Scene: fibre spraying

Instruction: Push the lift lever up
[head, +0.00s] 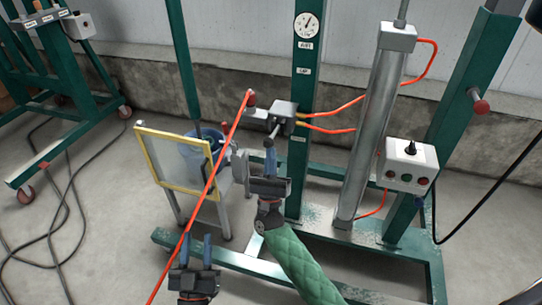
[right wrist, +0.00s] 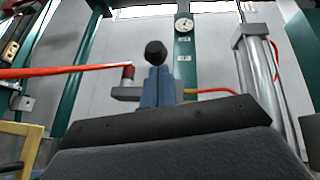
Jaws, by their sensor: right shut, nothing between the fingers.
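The lift lever (head: 268,143) is a short stem with a black knob, hanging down from the grey valve block (head: 284,112) on the green post. My right gripper (head: 270,160) is shut and empty, its blue fingertips close below the knob. In the right wrist view the black knob (right wrist: 155,52) shows right at the top of my blue fingers (right wrist: 157,85); I cannot tell whether they touch. My left gripper (head: 196,248) is open and empty at the lower middle of the head view, away from the lever.
An orange-red line (head: 205,190) crosses diagonally to a red knob (head: 250,100) beside the valve block. A yellow-framed panel (head: 150,160) and blue bucket (head: 195,155) stand left. A cylinder (head: 372,120) and control box (head: 408,165) stand right. Cables lie on the floor at left.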

